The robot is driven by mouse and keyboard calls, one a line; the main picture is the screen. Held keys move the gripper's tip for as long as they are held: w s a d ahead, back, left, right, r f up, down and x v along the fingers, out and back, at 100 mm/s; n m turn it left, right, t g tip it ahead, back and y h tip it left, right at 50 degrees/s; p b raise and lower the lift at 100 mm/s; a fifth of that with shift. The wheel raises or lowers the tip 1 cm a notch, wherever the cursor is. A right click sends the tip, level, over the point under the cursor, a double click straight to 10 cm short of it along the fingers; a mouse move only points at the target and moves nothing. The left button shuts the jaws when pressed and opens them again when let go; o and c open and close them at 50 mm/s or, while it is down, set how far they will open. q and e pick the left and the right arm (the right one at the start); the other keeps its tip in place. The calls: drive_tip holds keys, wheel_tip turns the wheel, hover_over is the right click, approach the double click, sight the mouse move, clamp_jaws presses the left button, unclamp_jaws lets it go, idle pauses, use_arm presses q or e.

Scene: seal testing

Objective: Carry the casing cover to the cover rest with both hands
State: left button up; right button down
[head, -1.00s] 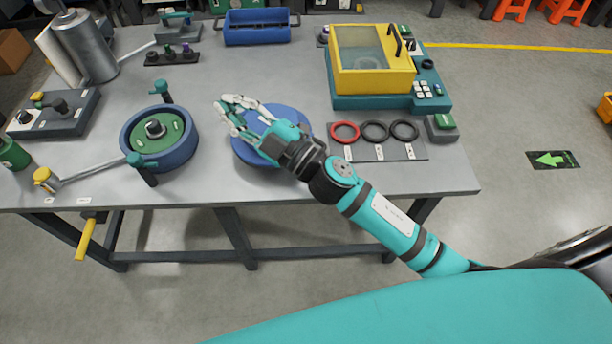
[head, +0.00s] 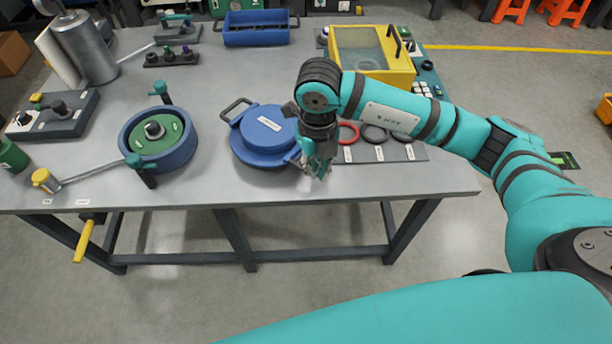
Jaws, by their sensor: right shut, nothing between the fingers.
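The casing cover (head: 266,121) is a round blue lid with a raised labelled middle, lying flat on the grey table. A dark loop handle (head: 235,108) sticks out at its upper left. Its right edge is partly hidden by my right gripper. My right gripper (head: 316,170) points down beside the cover's right edge, shut and empty; whether it touches the cover I cannot tell. I cannot make out a separate cover rest. My left gripper is not in view.
A blue round housing with a green inside (head: 168,128) and upright teal clamps stands left of the cover. A mat with seal rings (head: 380,152) and a yellow-lidded box (head: 372,80) lie to the right. A blue tray (head: 256,38) is at the back.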

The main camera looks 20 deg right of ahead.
drive_tip(key=w+f+p, duration=0.1)
drive_tip(key=f, duration=0.2)
drive_tip(key=w+f+p, duration=0.1)
drive_tip(key=f, duration=0.2)
drive_tip(key=w+f, duration=0.1)
drive_tip(key=f, duration=0.1)
drive_tip(key=shift+a+f+p, duration=0.4)
drive_tip(key=shift+w+f, duration=0.1)
drive_tip(key=shift+w, duration=0.4)
drive_tip(key=shift+w+a+f+b, duration=0.15)
drive_tip(key=shift+w+a+b, duration=0.05)
drive_tip(key=shift+w+b, duration=0.8)
drive_tip(key=shift+w, duration=0.25)
drive_tip(key=shift+w+a+r, duration=0.1)
drive_tip(key=shift+r, duration=0.1)
